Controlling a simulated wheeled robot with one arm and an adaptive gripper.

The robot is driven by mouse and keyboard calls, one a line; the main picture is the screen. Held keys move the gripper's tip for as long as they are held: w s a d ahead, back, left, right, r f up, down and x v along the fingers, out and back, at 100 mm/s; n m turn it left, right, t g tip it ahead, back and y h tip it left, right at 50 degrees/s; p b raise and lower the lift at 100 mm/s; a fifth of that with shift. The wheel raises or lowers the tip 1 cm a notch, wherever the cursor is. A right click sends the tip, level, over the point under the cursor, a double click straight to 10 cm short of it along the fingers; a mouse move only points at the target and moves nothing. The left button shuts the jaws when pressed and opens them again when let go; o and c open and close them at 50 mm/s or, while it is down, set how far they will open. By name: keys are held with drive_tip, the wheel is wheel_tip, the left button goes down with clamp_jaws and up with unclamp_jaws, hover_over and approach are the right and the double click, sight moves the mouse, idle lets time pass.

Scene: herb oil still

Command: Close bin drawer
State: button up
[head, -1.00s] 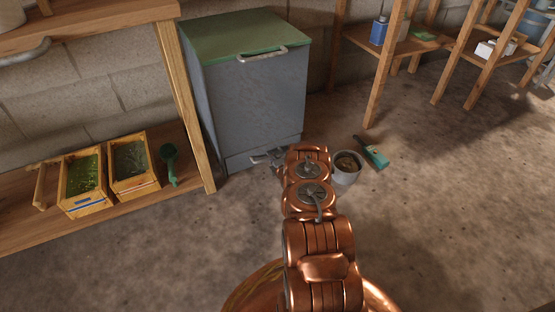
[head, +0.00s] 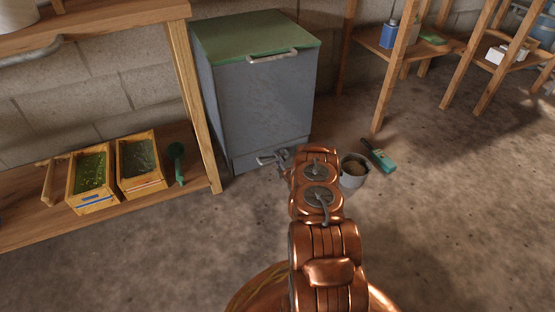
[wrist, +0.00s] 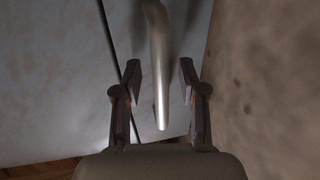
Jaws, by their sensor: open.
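The bin (head: 263,95) is a tall blue-grey metal cabinet with a green lid, standing against the block wall. Its drawer (head: 244,162) is the low front panel at the floor, partly hidden by my gripper and arm. I cannot tell from the head view how far it stands out. In the wrist view a bare metal bar handle (wrist: 158,60) runs along a grey panel (wrist: 60,80), with a dark seam beside it. My gripper (head: 272,158) is at the drawer front. Its open fingers (wrist: 160,82) stand on either side of the handle, with no clear grip on it.
A grey bucket (head: 353,172) and a green-teal tool (head: 378,155) are on the floor right of my arm. A wooden bench post (head: 192,110) stands close left of the bin. Two planted boxes (head: 141,168) sit on the low shelf.

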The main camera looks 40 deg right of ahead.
drive_tip(key=v, duration=1.1)
drive_tip(key=shift+s, duration=0.1)
idle(0.4)
